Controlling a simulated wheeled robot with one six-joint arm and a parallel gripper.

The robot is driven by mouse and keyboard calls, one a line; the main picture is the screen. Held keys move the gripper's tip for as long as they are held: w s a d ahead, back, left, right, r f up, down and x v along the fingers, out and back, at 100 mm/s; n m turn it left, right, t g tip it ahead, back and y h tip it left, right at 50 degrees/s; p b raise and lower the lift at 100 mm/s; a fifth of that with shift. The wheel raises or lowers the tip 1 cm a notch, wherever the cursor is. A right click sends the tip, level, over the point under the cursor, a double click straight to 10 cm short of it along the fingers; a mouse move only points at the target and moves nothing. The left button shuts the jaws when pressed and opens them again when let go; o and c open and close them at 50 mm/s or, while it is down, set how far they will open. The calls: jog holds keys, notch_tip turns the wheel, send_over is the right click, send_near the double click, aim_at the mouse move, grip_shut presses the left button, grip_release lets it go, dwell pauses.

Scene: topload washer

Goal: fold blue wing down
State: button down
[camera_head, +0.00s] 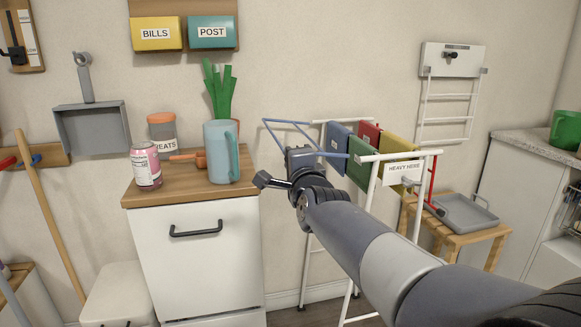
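The white drying rack (365,205) stands right of the white cabinet. Its blue wing (289,122), a thin blue bar frame, sticks out to the left at about the height of the rack's top. My gripper (292,155) is at the near side of the blue wing, close to its lower bars. I cannot tell whether it touches them. The fingers are small, dark and seen partly from behind, so their opening is unclear. My arm reaches in from the lower right and hides part of the rack.
Blue, green, red and yellow cloths hang on the rack by a "HEAVY HERE" label (402,169). Left of my gripper, the cabinet (200,255) holds a blue pitcher (221,152), a can (145,166) and a jar. A wooden stool (455,235) with a grey tray stands right.

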dwell(0.3)
jog(key=c, duration=1.3)
grip_release()
jog(key=shift+d, duration=0.1)
jog(key=v, duration=1)
jog(key=shift+s+p, duration=0.35)
jog(key=shift+p, duration=0.1)
jog(key=b+x, duration=0.1)
jog(key=x, duration=0.9)
jog(key=shift+w, duration=0.4)
jog(key=shift+s, duration=0.1)
